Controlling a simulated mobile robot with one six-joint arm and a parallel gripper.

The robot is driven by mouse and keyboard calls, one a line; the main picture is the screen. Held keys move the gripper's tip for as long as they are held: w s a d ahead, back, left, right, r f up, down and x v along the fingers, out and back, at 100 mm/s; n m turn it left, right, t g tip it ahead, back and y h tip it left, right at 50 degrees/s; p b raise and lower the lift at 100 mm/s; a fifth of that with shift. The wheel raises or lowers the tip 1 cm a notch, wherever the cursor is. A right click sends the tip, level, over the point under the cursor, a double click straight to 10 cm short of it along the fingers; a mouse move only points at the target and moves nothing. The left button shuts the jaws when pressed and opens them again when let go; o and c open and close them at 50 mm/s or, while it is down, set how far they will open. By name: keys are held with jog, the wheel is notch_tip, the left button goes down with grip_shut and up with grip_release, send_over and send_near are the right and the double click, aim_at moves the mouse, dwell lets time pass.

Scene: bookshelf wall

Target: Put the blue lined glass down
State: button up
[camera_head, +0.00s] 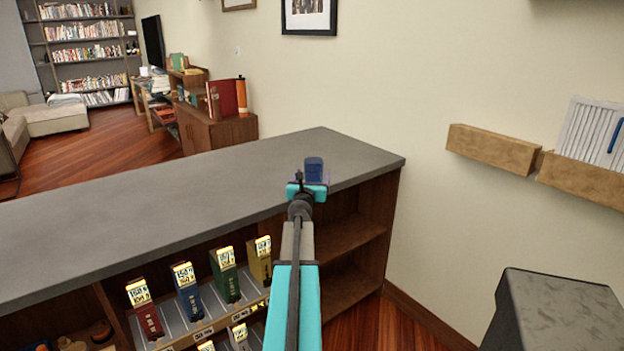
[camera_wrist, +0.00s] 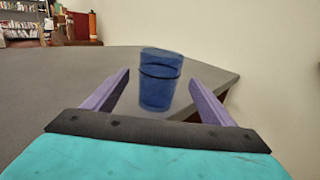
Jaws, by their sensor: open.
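The blue lined glass (camera_wrist: 160,80) is a dark blue cup with a thin dark line around it. It stands upright on the grey counter top (camera_wrist: 60,85), close to the right end. It also shows in the head view (camera_head: 313,170), just beyond my gripper. My gripper (camera_wrist: 159,82) is open, with one purple finger on each side of the glass and a gap showing on both sides. In the head view my gripper (camera_head: 310,183) is low over the counter, and my wrist hides part of the area in front of the glass.
The counter top (camera_head: 150,205) is bare and wide to the left of the glass. Its right edge and the wall are close on the right. Box files (camera_head: 228,275) stand on shelves below the front edge. A wooden wall ledge (camera_head: 490,148) juts out at the right.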

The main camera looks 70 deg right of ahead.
aim_at(315, 158)
jog(key=shift+d, duration=0.2)
jog(key=shift+x, duration=2.45)
jog(key=shift+w+f, duration=0.1)
jog(key=shift+w, duration=0.05)
jog(key=shift+c, duration=0.2)
jog(key=c, duration=1.3)
jog(key=shift+p, duration=0.3)
jog(key=shift+r+p, duration=1.05)
jog(key=shift+r, duration=0.8)
jog(key=v, duration=0.5)
jog(key=s+r+v, duration=0.1)
jog(key=v, duration=0.4)
jog(key=s+v, duration=0.1)
jog(key=v, duration=0.5)
jog(key=shift+s+d+r, duration=0.15)
jog(key=shift+s+d, duration=0.05)
jog(key=shift+d, duration=0.05)
